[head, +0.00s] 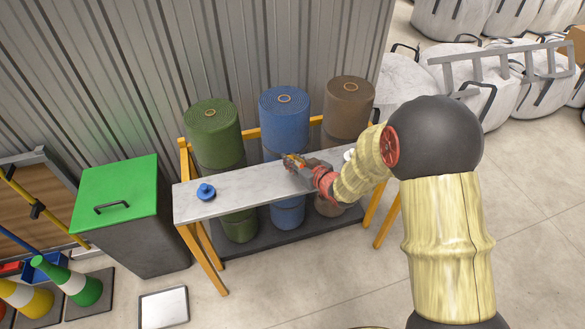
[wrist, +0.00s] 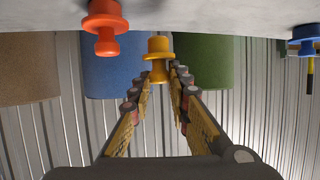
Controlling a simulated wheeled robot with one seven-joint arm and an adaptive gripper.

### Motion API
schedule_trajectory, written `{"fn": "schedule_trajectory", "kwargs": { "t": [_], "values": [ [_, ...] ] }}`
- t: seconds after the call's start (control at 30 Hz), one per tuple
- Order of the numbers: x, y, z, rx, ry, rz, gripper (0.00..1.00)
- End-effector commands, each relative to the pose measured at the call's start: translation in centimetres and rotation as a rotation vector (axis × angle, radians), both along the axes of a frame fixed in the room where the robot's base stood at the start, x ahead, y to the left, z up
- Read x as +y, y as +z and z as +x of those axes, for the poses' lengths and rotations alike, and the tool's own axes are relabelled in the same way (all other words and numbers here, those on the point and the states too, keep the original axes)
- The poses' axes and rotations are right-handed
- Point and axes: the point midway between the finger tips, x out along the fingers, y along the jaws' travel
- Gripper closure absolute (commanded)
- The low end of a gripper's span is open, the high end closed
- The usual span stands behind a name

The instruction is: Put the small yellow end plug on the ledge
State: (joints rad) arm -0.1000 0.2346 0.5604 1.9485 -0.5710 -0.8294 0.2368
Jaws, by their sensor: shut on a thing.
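The small yellow end plug (wrist: 158,47) is at the far end of my gripper in the wrist view, which shows the scene upside down. My gripper (wrist: 165,72) is shut on the plug, with its two long fingers running up to it. In the head view my gripper (head: 287,161) is over the ledge (head: 240,187), near its middle; the plug is too small there to make out clearly. The ledge's pale surface also shows across the top of the wrist view (wrist: 210,14). I cannot tell whether the plug touches the ledge.
An orange-red plug (wrist: 104,22) stands on the ledge close beside the yellow one. A blue plug (head: 206,192) stands near the ledge's left end. Green (head: 212,125), blue (head: 284,115) and brown (head: 347,105) turf rolls stand behind. The ledge between blue plug and gripper is clear.

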Motion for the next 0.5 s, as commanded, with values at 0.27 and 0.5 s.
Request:
{"fn": "schedule_trajectory", "kwargs": {
  "t": [0.27,0.5],
  "values": [
    [-0.1,-3.6,0.2,0.001,0.000,0.000,1.00],
    [-0.1,-3.3,0.2,0.000,0.000,0.000,1.00]
  ]
}}
